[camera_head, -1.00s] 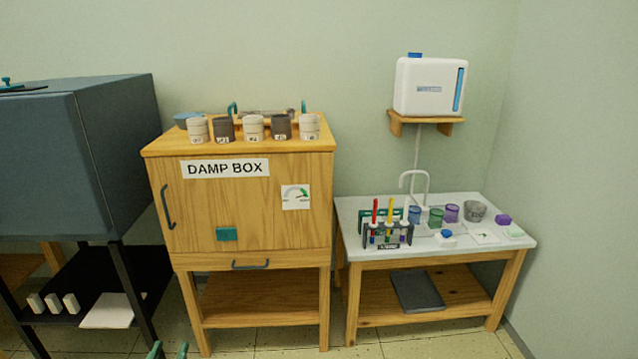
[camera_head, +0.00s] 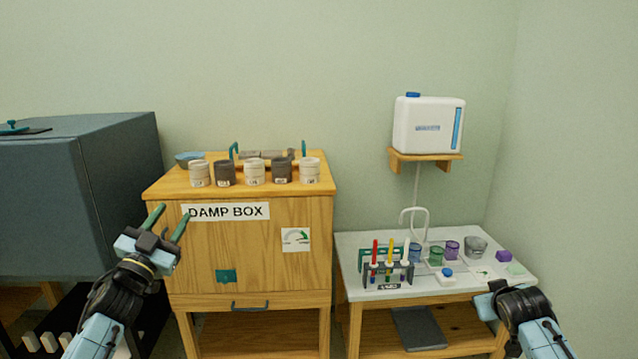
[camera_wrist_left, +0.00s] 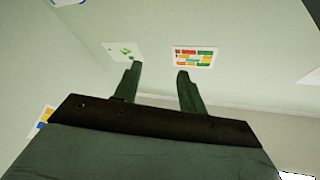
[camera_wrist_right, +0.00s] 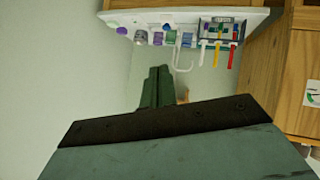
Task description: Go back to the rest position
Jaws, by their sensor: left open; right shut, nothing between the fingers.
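My left gripper (camera_head: 168,222) is raised in front of the left part of the damp box (camera_head: 255,265) in the head view. Its two green fingers are spread and nothing is between them. In the left wrist view the open fingers (camera_wrist_left: 158,82) point toward a pale wall with pictures. My right gripper (camera_head: 497,284) is at the lower right of the head view, in front of the white-topped table; its fingers hardly show there. In the right wrist view its green fingers (camera_wrist_right: 158,86) are together and empty.
The white-topped table (camera_head: 362,240) carries a test-tube rack (camera_head: 388,274), several cups and a white tap (camera_head: 414,218). A white water tank (camera_head: 428,126) sits on a wall shelf (camera_head: 425,158). Several jars stand on the damp box. A dark kiln-like cabinet (camera_head: 70,200) is at the left.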

